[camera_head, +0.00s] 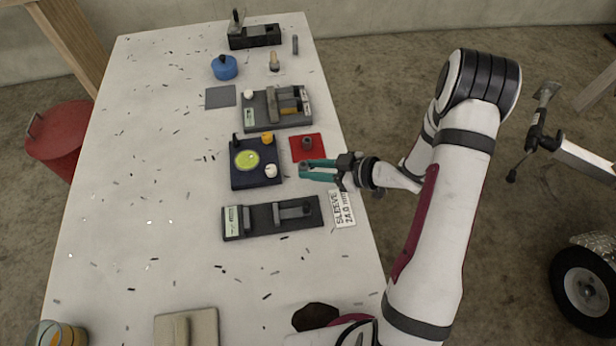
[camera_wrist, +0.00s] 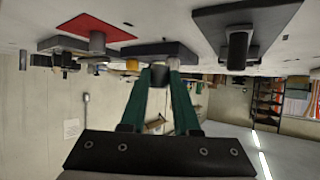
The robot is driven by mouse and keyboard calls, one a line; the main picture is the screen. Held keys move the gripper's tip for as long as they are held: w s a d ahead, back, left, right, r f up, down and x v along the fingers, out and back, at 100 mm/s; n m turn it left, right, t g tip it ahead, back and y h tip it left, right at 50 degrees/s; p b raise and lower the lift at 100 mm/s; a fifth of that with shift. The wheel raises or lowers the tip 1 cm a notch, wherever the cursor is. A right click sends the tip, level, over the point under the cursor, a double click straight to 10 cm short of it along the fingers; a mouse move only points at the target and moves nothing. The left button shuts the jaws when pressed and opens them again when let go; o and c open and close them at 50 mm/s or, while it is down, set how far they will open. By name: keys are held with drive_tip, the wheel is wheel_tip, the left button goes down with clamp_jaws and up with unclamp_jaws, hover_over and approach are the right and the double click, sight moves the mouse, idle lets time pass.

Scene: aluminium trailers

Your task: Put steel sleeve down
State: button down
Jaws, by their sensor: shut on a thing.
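My gripper (camera_head: 308,170), with teal fingers, reaches in from the right over the table. It is shut on a small grey cylinder, the steel sleeve (camera_wrist: 158,75), which shows between the fingertips in the wrist view. In the head view the fingers mostly hide the sleeve. The gripper is just in front of a red mat (camera_head: 315,153) and right of a dark blue block (camera_head: 240,179). A second grey cylinder (camera_head: 307,142) stands on the red mat. A white label reading "SLEEVE 24.0 mm" (camera_head: 343,210) lies in front of the gripper.
A dark fixture (camera_head: 262,224) with a grey bar lies in front. A grey fixture (camera_head: 258,125), a grey mat (camera_head: 220,97), a blue round piece (camera_head: 225,67) and a black vise-like block (camera_head: 265,41) lie farther back. Small dark chips litter the table (camera_head: 130,200); its left side is otherwise clear.

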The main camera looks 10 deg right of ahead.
drive_tip(key=shift+w+a+f, duration=0.1)
drive_tip(key=shift+a+f, duration=0.15)
drive_tip(key=shift+f, duration=0.9)
drive_tip(key=shift+w+a+f, duration=0.1)
drive_tip(key=shift+a+f, duration=0.1)
drive_tip(key=shift+f, duration=0.95)
drive_tip(key=c, duration=0.7)
unclamp_jaws()
drive_tip(key=shift+f, duration=0.1)
drive_tip(key=shift+o, duration=0.2)
